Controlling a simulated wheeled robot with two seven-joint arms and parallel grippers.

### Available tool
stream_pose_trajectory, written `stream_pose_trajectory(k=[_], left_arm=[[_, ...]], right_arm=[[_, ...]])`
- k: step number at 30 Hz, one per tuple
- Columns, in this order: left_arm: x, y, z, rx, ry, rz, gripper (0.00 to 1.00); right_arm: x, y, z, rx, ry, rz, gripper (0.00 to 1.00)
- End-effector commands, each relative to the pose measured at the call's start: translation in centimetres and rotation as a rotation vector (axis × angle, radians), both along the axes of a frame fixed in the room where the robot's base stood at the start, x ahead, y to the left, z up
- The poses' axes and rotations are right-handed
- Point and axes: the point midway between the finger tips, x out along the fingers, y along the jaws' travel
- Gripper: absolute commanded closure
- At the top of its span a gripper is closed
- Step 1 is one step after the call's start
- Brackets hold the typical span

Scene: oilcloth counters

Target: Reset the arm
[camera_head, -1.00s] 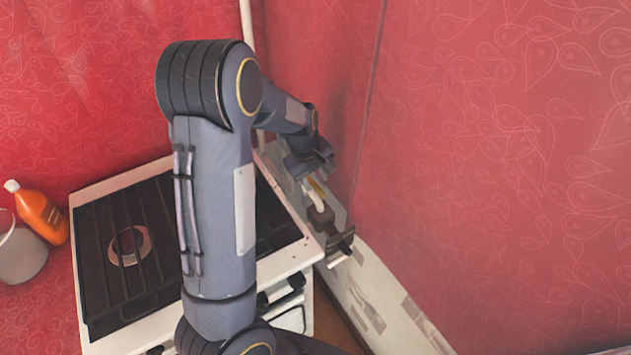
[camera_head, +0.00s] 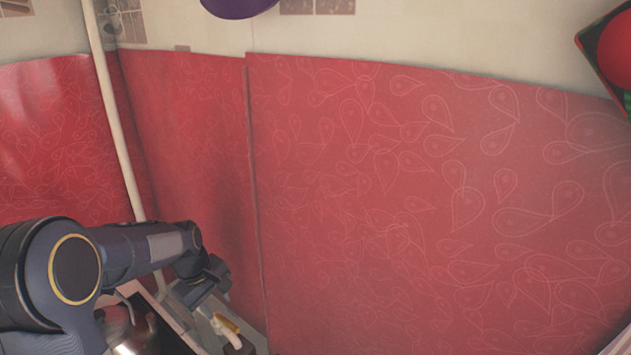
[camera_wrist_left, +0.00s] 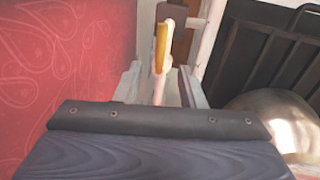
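My left arm comes in from the lower left of the head view, with its forearm reaching right and the wrist bent down. My left gripper (camera_head: 222,308) points down beside the wall corner; its fingers are small and partly hidden there. In the left wrist view my left gripper (camera_wrist_left: 160,82) shows two pale fingers with a gap between them. A slim yellow-and-white object (camera_wrist_left: 161,45) lies in line with that gap; it also shows in the head view (camera_head: 228,325). I cannot tell whether the fingers touch it. My right gripper is not in view.
A red patterned wall covering (camera_head: 430,200) fills most of the head view. A pale vertical pipe (camera_head: 120,135) runs near the corner. A shiny rounded vessel (camera_wrist_left: 272,112) and black stove grate (camera_wrist_left: 260,55) are close right of the gripper. A purple object (camera_head: 238,6) shows at the top.

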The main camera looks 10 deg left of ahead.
Motion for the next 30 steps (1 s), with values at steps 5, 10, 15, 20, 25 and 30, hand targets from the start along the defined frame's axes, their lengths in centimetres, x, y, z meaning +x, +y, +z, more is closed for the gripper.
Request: stream_pose_trajectory(k=[5, 10, 15, 20, 25, 30], left_arm=[[-2.9, -1.4, 2.6, -0.063, -0.062, -0.095, 0.64], [-9.0, -4.5, 6.6, -0.120, -0.199, -0.319, 0.64], [-15.6, -7.8, 9.0, -0.086, -0.347, -0.569, 0.64], [-20.6, -10.2, 9.1, 0.006, -0.444, -0.767, 0.64], [-23.3, -11.4, 8.3, 0.082, -0.485, -0.879, 0.64], [-23.8, -11.7, 8.1, 0.101, -0.492, -0.909, 0.64]], right_arm=[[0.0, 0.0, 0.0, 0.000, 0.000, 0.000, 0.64], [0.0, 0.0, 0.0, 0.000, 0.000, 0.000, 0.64], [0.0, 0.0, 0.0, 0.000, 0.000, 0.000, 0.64], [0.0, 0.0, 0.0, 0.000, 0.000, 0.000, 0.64], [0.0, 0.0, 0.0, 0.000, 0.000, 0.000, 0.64], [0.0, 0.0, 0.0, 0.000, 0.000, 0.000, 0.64]])
